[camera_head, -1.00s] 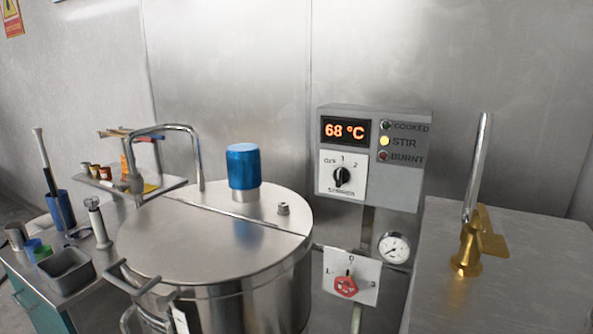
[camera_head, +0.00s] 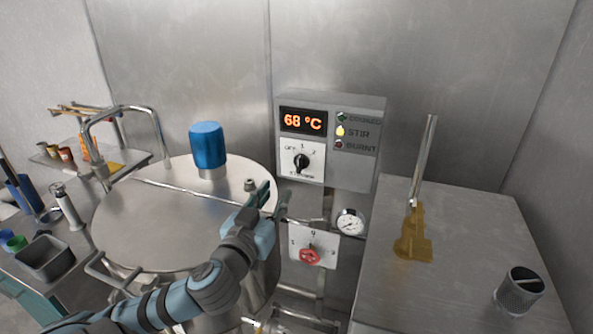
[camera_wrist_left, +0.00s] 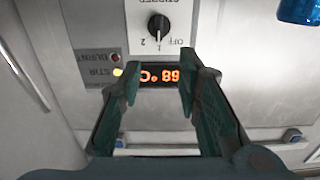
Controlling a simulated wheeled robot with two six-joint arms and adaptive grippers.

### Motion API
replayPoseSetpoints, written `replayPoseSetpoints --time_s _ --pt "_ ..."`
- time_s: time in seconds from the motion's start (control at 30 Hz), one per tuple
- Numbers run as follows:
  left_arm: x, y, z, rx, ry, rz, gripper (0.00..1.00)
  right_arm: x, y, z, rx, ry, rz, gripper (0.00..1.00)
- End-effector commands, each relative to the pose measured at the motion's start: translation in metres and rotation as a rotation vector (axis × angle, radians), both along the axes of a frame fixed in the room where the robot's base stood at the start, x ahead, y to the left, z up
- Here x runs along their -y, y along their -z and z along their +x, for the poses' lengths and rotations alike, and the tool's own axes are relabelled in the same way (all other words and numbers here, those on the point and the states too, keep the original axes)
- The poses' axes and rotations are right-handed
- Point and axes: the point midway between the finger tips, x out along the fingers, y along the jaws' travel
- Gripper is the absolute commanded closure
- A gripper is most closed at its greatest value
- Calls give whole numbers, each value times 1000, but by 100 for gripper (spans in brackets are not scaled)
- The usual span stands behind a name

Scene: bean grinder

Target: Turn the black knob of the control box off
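The grey control box (camera_head: 356,170) is on the back wall, its display reading 68 °C and its STIR lamp yellow. Its black knob (camera_head: 302,162) sits on a white plate marked OFF, 1 and 2, and appears to point at 1. In the left wrist view the box is upside down, with the knob (camera_wrist_left: 158,25) beyond the fingertips. My left gripper (camera_head: 274,195) is open and empty, below and left of the knob, apart from it. In the wrist view its two fingers (camera_wrist_left: 160,78) stand apart, partly framing the display. My right gripper is not in view.
A lidded steel kettle (camera_head: 160,220) with a blue motor cap (camera_head: 207,146) stands at left, under my left arm. A red valve knob (camera_head: 310,256) and a gauge (camera_head: 349,222) sit below the box.

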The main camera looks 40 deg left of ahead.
Motion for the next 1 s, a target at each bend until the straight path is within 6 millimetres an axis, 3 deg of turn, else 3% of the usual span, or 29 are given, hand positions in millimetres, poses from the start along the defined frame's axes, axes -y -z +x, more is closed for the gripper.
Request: replayPoseSetpoints --time_s 0.13,0.4,0.5,0.67,0.9,1.0 --pt "-9 10 24 9 -1 0 69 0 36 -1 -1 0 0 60" --pt "-34 2 99 1 -2 -6 69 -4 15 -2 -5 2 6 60" --pt "-40 2 117 -1 0 -4 69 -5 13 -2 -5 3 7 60" --pt "-45 4 131 -2 1 -3 69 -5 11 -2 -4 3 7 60" --pt "-46 5 132 -3 1 -2 69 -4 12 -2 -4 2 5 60" --pt "-46 5 132 -3 1 -2 84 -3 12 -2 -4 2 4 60"
